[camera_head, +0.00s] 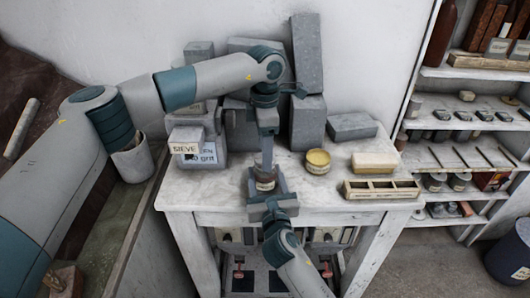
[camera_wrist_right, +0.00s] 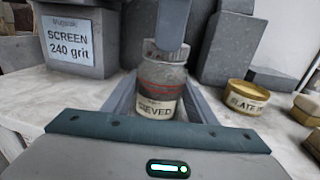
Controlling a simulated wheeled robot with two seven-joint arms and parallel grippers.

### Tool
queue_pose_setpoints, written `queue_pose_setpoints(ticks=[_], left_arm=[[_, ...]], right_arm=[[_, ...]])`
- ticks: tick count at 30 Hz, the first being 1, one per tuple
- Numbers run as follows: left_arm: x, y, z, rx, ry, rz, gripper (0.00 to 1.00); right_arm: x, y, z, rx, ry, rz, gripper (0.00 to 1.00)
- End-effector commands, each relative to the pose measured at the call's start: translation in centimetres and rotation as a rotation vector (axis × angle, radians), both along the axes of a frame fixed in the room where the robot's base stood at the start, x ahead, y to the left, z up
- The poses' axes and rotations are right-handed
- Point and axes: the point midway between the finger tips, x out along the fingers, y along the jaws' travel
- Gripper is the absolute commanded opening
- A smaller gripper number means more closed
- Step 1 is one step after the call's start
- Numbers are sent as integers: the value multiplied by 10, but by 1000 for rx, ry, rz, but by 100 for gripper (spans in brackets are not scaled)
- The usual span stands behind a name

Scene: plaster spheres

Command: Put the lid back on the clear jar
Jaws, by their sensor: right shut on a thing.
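The clear jar (camera_wrist_right: 162,78) stands upright, with red bands and a label reading "SIEVED". In the head view the jar (camera_head: 265,184) is near the table's front edge. My right gripper (camera_head: 267,194) comes from the front and is shut on the jar, one finger on each side. My left gripper (camera_head: 266,160) reaches straight down from above onto the jar's top. In the right wrist view the left gripper (camera_wrist_right: 172,32) shows as a grey bar over a greyish piece at the jar's mouth. I cannot tell whether that piece is the lid, or whether the left fingers are shut.
A yellow tin (camera_head: 318,161) and a cream block (camera_head: 375,162) stand to the right, behind a compartment tray (camera_head: 381,189). Grey blocks (camera_head: 309,122) stand at the back. A box labelled "SCREEN 240 grit" (camera_wrist_right: 74,42) is at left. Shelves (camera_head: 460,155) stand right of the table.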

Motion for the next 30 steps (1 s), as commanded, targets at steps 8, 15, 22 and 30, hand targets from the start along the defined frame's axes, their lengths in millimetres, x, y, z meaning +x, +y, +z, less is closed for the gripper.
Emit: queue_pose_setpoints(ticks=[8,15,22,30], left_arm=[[0,0,30,-1,-1,0,62],[0,0,34,-1,0,0,62],[0,0,35,-1,0,9,59],[0,0,44,-1,0,171,59]], right_arm=[[0,0,0,0,1,0,0],[0,0,0,0,1,0,0],[0,0,0,0,1,0,0],[0,0,0,0,1,0,0]])
